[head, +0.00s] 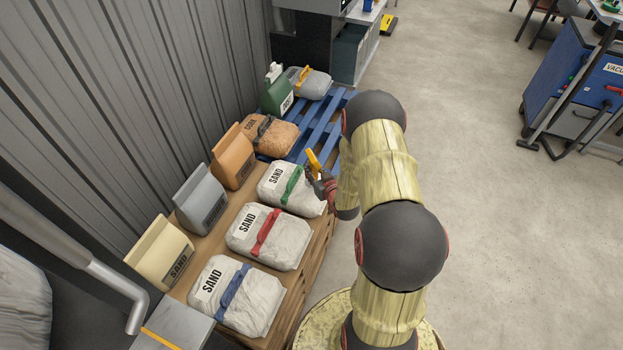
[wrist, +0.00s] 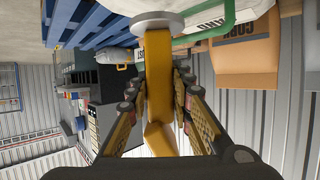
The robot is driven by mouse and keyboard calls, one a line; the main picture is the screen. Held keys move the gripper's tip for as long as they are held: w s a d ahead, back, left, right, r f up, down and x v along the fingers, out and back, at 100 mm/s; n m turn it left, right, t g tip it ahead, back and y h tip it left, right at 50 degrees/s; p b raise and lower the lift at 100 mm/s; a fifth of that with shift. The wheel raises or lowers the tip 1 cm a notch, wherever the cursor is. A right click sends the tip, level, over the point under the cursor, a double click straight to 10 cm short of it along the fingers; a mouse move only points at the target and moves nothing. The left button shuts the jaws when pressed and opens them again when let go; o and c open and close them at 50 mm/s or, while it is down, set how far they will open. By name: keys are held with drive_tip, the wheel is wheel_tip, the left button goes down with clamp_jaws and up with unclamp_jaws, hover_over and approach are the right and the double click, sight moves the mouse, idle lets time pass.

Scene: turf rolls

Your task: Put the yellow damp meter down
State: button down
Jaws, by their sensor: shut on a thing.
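The yellow damp meter (head: 314,161) is in my gripper, above the edge of the sand bag with the green strap (head: 289,188) in the head view. In the wrist view the yellow meter (wrist: 157,85) stands between the two fingers of my gripper (wrist: 160,100), which are shut on it. A round grey disc (wrist: 158,19) shows at its far end. Whether the meter touches anything beneath it cannot be told. In the head view my gripper (head: 321,183) is partly hidden by my arm.
Sand bags with a red strap (head: 268,236) and a blue strap (head: 236,294) lie on the wooden pallet (head: 290,292). A brown cork bag (head: 272,134) lies behind. A blue pallet (head: 322,122) is further back. Open concrete floor (head: 490,220) lies to the right.

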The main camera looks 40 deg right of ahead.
drive_tip(key=shift+w+f, duration=0.15)
drive_tip(key=shift+w, duration=0.05)
drive_tip(key=shift+w+f+b, duration=0.15)
drive_tip(key=shift+f+b, duration=0.4)
drive_tip(key=shift+f, duration=0.35)
drive_tip(key=shift+w+f+b, duration=0.1)
drive_tip(key=shift+f+b, duration=0.4)
drive_tip(key=shift+f, duration=0.35)
drive_tip(key=shift+a+f, duration=0.1)
drive_tip(key=shift+f, duration=0.1)
drive_tip(key=c, duration=1.6)
unclamp_jaws()
